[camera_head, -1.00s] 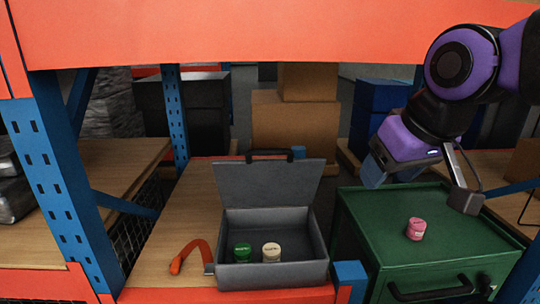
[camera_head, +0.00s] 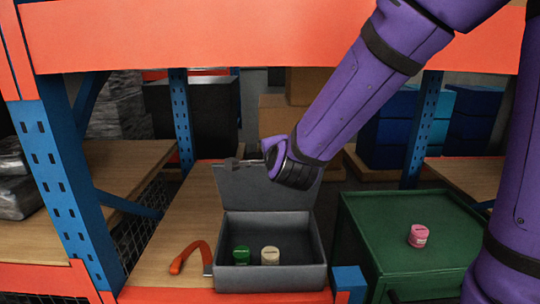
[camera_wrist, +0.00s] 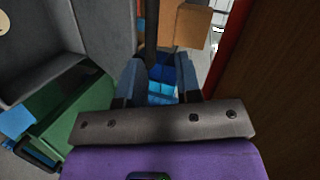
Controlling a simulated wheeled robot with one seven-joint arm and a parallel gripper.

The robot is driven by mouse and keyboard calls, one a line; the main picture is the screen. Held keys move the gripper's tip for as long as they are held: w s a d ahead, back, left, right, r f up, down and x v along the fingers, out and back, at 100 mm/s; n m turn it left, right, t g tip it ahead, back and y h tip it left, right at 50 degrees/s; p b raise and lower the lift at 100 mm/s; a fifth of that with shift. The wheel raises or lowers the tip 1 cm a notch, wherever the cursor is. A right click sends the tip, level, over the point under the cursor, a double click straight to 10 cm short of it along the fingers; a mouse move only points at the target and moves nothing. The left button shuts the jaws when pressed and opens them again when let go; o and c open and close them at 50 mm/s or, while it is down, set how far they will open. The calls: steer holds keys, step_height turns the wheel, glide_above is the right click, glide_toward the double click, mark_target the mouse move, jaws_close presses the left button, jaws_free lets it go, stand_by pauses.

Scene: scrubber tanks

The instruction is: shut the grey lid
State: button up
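The grey lid (camera_head: 238,190) stands open at the back of the grey box (camera_head: 270,279), leaning slightly backward. Inside the box are a green-capped jar (camera_head: 241,255) and a cream-capped jar (camera_head: 270,256). My arm reaches down from the upper right to the lid's top edge and hides its right upper part and the handle. In the head view my gripper is mostly hidden behind my wrist. In the wrist view my gripper (camera_wrist: 160,75) has its two fingers apart. A dark bar shows beyond the gap; I cannot tell whether it is the lid's handle.
A green cabinet (camera_head: 385,235) on the right bears a pink jar (camera_head: 418,236). An orange-handled tool (camera_head: 186,257) lies left of the box on the wooden shelf (camera_head: 165,245). An orange beam (camera_head: 270,45) crosses above, and blue posts (camera_head: 48,160) stand at the sides.

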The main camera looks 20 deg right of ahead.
steer(key=w+d+f+m+h, duration=0.1)
steer(key=w, duration=0.2)
steer(key=w+d+f+m+h, duration=0.1)
steer(key=w+f+m, duration=0.1)
steer(key=w, duration=0.2)
steer(key=w+d+f+m+t+h, duration=0.1)
steer(key=w, duration=0.3)
steer(key=shift+w+d+f+m, duration=0.15)
steer(key=shift+d+f+m, duration=0.1)
steer(key=shift+f+m, duration=0.1)
steer(key=shift+c, duration=0.2)
jaws_close()
